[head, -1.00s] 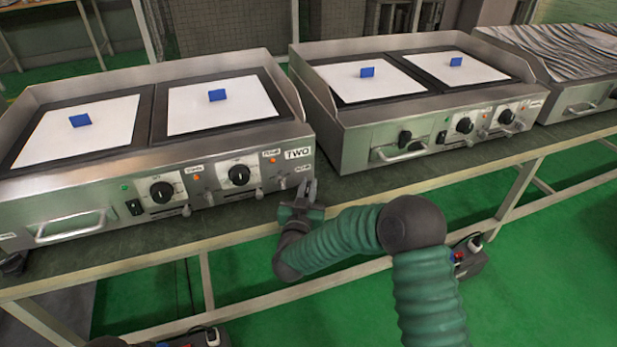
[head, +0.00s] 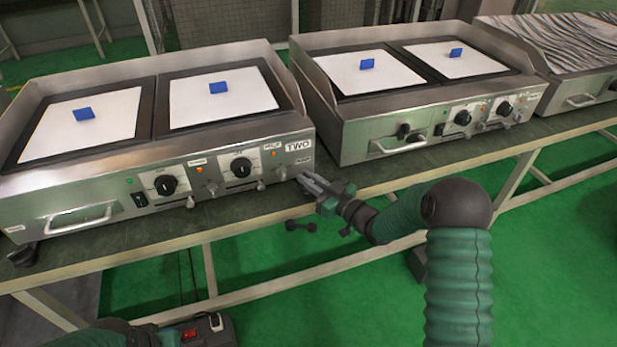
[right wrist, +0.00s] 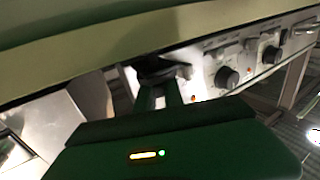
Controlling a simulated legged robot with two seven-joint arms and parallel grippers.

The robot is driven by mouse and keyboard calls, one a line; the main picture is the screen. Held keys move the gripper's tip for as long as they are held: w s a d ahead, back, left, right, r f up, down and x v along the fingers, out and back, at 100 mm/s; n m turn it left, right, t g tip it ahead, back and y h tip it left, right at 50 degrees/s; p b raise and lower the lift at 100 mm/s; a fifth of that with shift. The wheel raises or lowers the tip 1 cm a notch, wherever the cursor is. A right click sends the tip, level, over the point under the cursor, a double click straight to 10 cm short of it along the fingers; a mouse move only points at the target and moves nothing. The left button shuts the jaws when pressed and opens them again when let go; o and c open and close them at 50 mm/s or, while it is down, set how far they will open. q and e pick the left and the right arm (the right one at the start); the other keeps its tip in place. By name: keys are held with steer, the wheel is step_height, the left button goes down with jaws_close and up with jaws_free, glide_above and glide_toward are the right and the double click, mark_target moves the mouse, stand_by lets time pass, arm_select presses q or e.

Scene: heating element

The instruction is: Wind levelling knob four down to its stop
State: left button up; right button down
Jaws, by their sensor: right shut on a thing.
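The griddle marked TWO (head: 298,146) stands on the bench at the left of the head view. My right gripper (head: 304,179) reaches in from the right, low at its front right corner. In the right wrist view, the gripper's fingers (right wrist: 160,88) are shut on a dark levelling knob (right wrist: 158,68) under the griddle's edge. The fingers hide most of this knob in the head view. Another dark levelling foot (head: 22,256) shows under the front left corner.
A second griddle (head: 350,148) stands close to the right, with a narrow gap between. Blue blocks (head: 218,87) rest on white sheets on the plates. The bench's front edge (head: 150,266) runs below the gripper. A small dark shape (head: 300,225) shows below that edge.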

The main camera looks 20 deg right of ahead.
steer(key=n+g+y, duration=0.2)
steer(key=y, duration=0.1)
steer(key=shift+w+d+n+y+p, duration=0.1)
steer(key=shift+n+y+p, duration=0.2)
steer(key=shift+n+p, duration=0.1)
steer(key=shift+f+n+g+y, duration=0.1)
steer(key=shift+n+g+y, duration=0.85)
steer(key=shift+g, duration=0.25)
steer(key=n+g+y+b, duration=0.2)
steer(key=g, duration=0.1)
steer(key=shift+f+n, duration=0.15)
steer(key=shift+n, duration=0.1)
steer(key=shift+n+g+y+b, duration=0.75)
steer(key=shift+n+g+b, duration=0.25)
steer(key=shift+g, duration=0.5)
steer(key=shift+r+g, duration=0.25)
steer(key=shift+g, duration=0.05)
steer(key=shift+r+b, duration=0.1)
steer(key=shift+b, duration=0.2)
steer(key=c, duration=1.4)
jaws_free()
steer(key=shift+c, duration=0.2)
